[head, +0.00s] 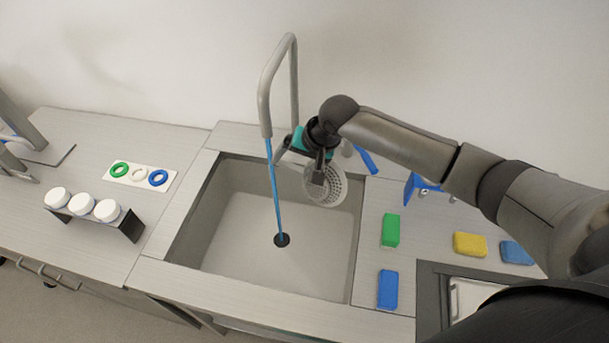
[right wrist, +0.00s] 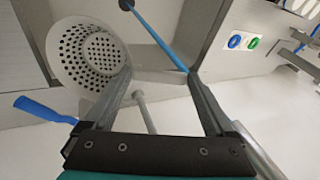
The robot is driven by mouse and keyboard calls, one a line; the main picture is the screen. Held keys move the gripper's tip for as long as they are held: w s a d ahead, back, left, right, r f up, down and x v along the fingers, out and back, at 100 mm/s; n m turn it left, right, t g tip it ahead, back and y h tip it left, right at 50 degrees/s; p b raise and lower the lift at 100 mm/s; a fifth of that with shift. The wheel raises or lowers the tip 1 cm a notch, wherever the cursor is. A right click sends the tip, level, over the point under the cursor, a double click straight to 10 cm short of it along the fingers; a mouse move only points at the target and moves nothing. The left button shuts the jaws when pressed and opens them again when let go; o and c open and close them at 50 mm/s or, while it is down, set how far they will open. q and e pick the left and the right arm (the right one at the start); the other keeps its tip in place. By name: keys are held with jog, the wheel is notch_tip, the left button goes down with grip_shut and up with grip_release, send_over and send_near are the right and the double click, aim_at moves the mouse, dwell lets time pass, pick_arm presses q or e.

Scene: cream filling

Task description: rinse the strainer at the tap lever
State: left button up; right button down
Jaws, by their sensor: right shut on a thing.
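The strainer (head: 328,190) is a pale perforated bowl over the right rear of the sink (head: 225,245). My right gripper (head: 318,177) is shut on it, just right of the tap (head: 265,95). In the right wrist view the strainer (right wrist: 92,55) shows at the left finger, its holes facing the camera; the grip point is not clear. A thin blue water stream (head: 274,190) falls from the tap to the drain (head: 282,240), left of the strainer and apart from it. The blue tap lever (head: 366,158) stands behind the sink's right corner. My left gripper is out of view.
Right of the sink lie a green block (head: 390,230), blue blocks (head: 388,290) and a yellow block (head: 470,244). Left are white-lidded jars (head: 82,204) on a rack and a white plate (head: 140,179) with coloured rings. The front of the sink basin is clear.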

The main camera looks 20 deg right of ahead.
jog(key=shift+s+d+r+p, duration=0.1)
jog(key=shift+s+d+p, duration=0.3)
jog(key=shift+s+p, duration=0.2)
jog(key=shift+s+d+r+p, duration=0.1)
jog(key=shift+s+d+p, duration=0.25)
jog(key=shift+s+p, duration=0.25)
pick_arm(q)
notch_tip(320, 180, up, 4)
jog(key=shift+p, duration=0.6)
pick_arm(e)
jog(key=shift+s+d+f, duration=0.1)
jog(key=shift+s+d, duration=0.3)
jog(key=shift+s, duration=0.2)
jog(key=shift+s+d+f, duration=0.1)
jog(key=shift+s+d, duration=0.25)
jog(key=shift+s, duration=0.25)
jog(key=shift+r, duration=0.1)
jog(key=s+d+r, duration=0.2)
jog(key=s+r, duration=0.2)
jog(key=shift+d, duration=0.35)
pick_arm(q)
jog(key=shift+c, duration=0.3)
pick_arm(e)
jog(key=shift+s+f, duration=0.1)
